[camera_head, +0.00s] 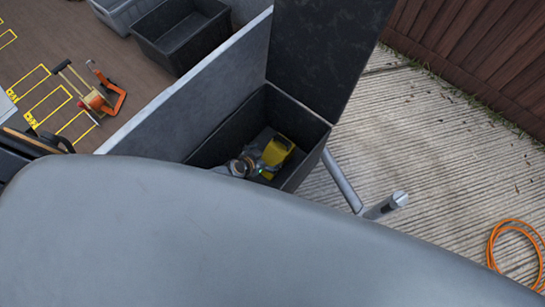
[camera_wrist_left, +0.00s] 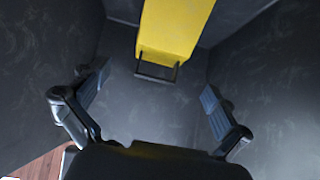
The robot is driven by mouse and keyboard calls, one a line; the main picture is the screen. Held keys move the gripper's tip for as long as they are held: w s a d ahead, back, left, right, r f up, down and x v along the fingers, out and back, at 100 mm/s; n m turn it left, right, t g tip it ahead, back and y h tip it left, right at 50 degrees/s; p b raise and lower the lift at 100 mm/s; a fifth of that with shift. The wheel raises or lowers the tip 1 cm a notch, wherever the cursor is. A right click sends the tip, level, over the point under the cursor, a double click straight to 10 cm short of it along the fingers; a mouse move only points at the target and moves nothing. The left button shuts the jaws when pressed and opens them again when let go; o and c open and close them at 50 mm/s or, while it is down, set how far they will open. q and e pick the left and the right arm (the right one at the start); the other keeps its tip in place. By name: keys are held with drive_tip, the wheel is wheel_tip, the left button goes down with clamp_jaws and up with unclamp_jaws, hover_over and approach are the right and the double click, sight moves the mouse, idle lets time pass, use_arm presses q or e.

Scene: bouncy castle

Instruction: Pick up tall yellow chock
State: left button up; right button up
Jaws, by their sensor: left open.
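The tall yellow chock (camera_head: 278,149) is inside a dark open box (camera_head: 308,128). In the left wrist view the chock (camera_wrist_left: 175,30) shows at the top middle, with a dark loop-like handle at its near end, and its upper part is cut off by the frame. My left gripper (camera_head: 246,166) is down in the box, just left of the chock in the head view. In the left wrist view my left gripper (camera_wrist_left: 155,82) is open, its fingers spread wide with nothing between the tips. The chock lies beyond the fingertips. My right gripper is not in view.
The box's raised lid (camera_head: 325,50) and a long grey panel (camera_head: 190,85) stand beside it. A grey metal post (camera_head: 385,206) sticks out to the right. Dark bin (camera_head: 180,38), orange-and-yellow tool (camera_head: 97,98) and orange hose (camera_head: 515,250) lie farther off. A smooth grey surface hides the foreground.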

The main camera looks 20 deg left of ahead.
sight(277, 151)
use_arm(q)
drive_tip(key=b+x, duration=0.4)
drive_tip(key=x, duration=0.1)
drive_tip(key=b+x, duration=0.2)
drive_tip(key=x, duration=0.1)
drive_tip(key=shift+s+a+f, duration=0.15)
drive_tip(key=shift+a+f, duration=0.1)
drive_tip(key=shift+f, duration=0.05)
drive_tip(key=shift+w+d+f+b, duration=0.15)
drive_tip(key=shift+w+f+b, duration=0.15)
drive_tip(key=shift+w+b, duration=0.25)
drive_tip(key=b+x, duration=0.4)
drive_tip(key=shift+s+f+b, duration=0.15)
drive_tip(key=shift+f+b, duration=0.15)
drive_tip(key=shift+f, duration=0.15)
drive_tip(key=shift+w+f, duration=0.1)
drive_tip(key=shift+w, duration=0.15)
drive_tip(key=shift+c, duration=0.4)
